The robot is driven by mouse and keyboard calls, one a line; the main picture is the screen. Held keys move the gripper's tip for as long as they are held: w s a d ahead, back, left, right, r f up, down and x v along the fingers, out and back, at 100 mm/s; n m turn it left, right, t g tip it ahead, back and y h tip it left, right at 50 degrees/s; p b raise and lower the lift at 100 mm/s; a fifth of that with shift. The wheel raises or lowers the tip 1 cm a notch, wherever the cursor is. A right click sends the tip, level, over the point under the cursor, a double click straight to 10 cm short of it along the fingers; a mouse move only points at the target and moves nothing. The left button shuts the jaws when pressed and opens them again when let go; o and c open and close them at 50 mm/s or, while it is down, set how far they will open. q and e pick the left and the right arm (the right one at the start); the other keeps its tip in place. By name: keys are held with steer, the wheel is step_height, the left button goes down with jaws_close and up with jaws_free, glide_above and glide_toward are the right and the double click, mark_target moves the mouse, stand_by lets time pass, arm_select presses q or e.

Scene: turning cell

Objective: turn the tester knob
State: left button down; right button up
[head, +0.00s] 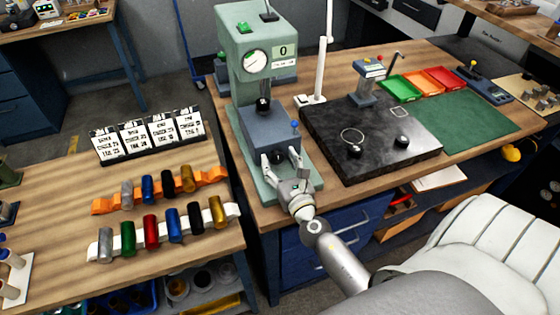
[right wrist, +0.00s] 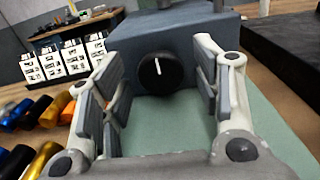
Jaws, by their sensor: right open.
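The tester (head: 247,40) is a green upright machine with a dial gauge and a small display, standing at the left end of the right-hand bench. Its blue-grey lower block also shows in the right wrist view (right wrist: 205,32). The black round tester knob (right wrist: 156,72) is on the front of that block, its white mark pointing nearly straight up. My right gripper (head: 281,159) is open in front of the block. In the right wrist view its fingers stand apart on the left and right of the knob, with visible gaps. My left gripper is not in view.
A dark stone plate (head: 340,125) with small black items lies right of the tester. Green (head: 399,88) and red trays stand behind it. The left table holds coloured cylinders on an orange rack (head: 216,173) and a white rack (head: 232,211), with label cards (head: 147,138) behind.

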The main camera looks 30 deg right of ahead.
steer(key=c, duration=1)
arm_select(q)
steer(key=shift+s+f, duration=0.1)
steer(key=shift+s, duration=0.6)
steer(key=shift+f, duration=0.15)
arm_select(e)
steer(key=shift+m, duration=0.3)
